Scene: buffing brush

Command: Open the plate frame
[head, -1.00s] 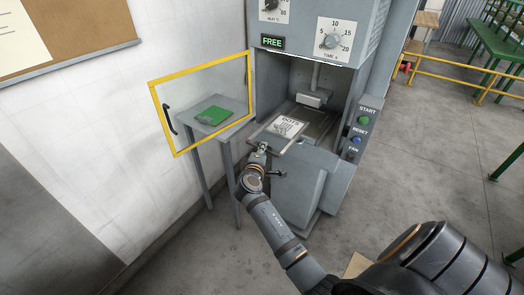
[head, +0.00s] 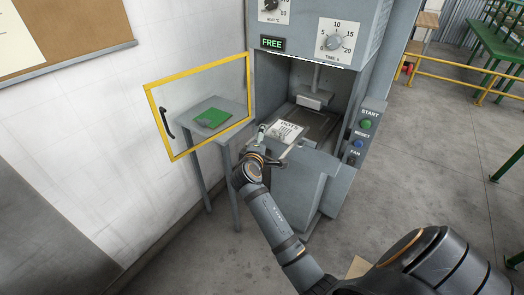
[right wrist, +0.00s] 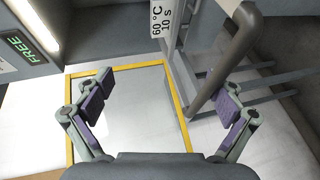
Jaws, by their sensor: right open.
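The plate frame (head: 291,142) is a grey part at the front of the machine's chamber, with a white printed label (head: 288,131) on it. In the right wrist view a label reading 60 °C 10 s (right wrist: 160,18) shows at the top. My right gripper (head: 268,150) is at the frame's front left edge, its fingers spread. In the right wrist view the open gripper (right wrist: 165,88) has a rounded grey bar (right wrist: 235,55) close to its right finger; I cannot tell whether they touch. My left gripper is out of view.
The yellow-edged clear door (head: 202,72) stands open at the left. START (head: 366,124) and other buttons are on the right. The chamber has a press head (head: 310,101) above.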

